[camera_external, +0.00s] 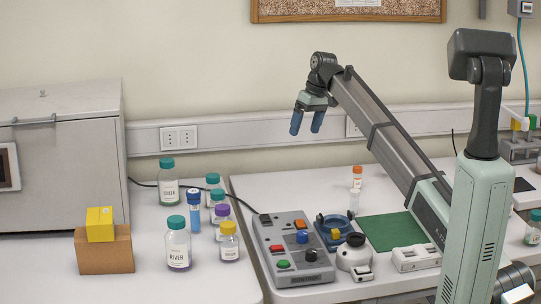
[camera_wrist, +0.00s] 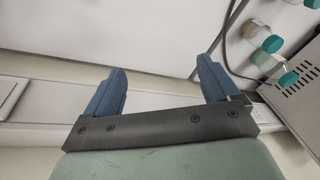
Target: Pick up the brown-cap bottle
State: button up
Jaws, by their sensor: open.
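My gripper (camera_external: 307,122) hangs in the air near the back wall, its two blue fingers apart and pointing down. In the wrist view the fingers (camera_wrist: 160,78) are spread with nothing between them. I cannot make out a cap that is clearly brown. The closest in colour is a small bottle with an orange cap (camera_external: 357,176) on the right-hand table, below and to the right of my gripper. It is upright and well apart from the fingers. I cannot identify it in the wrist view.
Several bottles with teal, purple and yellow caps (camera_external: 178,245) stand on the left table, with a blue-capped tube (camera_external: 194,212). A control box (camera_external: 292,250), green mat (camera_external: 392,231) and white-based device (camera_external: 354,256) occupy the right table. A yellow box (camera_external: 100,224) sits on a brown block (camera_external: 104,253).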

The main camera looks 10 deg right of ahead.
jog(key=d+f+n, duration=0.1)
jog(key=d, duration=1.7)
jog(key=n+t, duration=0.2)
send_near(384, 140)
jog(key=x, duration=0.3)
jog(key=w+x, duration=0.1)
jog(key=x, duration=0.3)
jog(key=w+x, duration=0.1)
jog(key=x, duration=0.3)
jog(key=shift+w+d+r, duration=0.15)
jog(key=shift+d+r, duration=0.05)
jog(key=shift+d, duration=0.05)
jog(key=shift+c, duration=0.4)
jog(key=c, duration=1.1)
